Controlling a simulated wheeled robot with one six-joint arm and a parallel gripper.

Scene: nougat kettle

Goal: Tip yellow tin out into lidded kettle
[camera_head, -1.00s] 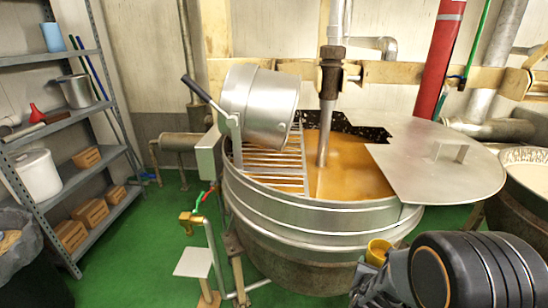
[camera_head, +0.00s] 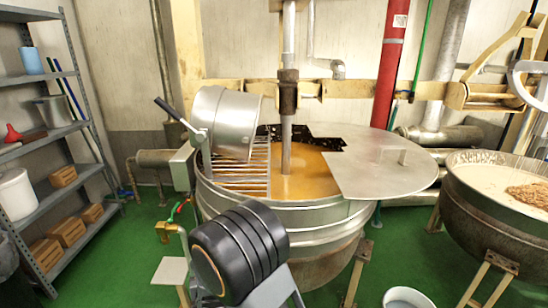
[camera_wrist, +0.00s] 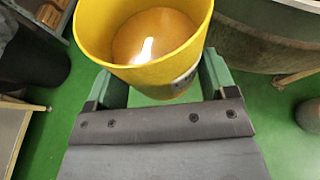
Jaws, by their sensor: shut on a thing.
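The yellow tin (camera_wrist: 140,75) is in my gripper (camera_wrist: 165,82) in the wrist view, upright or nearly so, with amber liquid inside. The green fingers press on its two sides. In the head view my arm hides both gripper and tin. The kettle (camera_head: 335,220) is a large round steel vessel holding amber-brown liquid (camera_head: 310,178). Its flat lid (camera_head: 375,172) covers the right part of the mouth. The left and middle of the mouth are uncovered, with a bar grate (camera_head: 238,178) on the left.
A silver pot (camera_head: 225,125) is tilted over the grate. A vertical shaft (camera_head: 287,140) enters the kettle's middle. A second vessel (camera_head: 465,210) stands right, a white bucket (camera_head: 408,299) at the front, and shelves (camera_head: 55,140) at left. Green floor (camera_head: 400,250) is free between the vessels.

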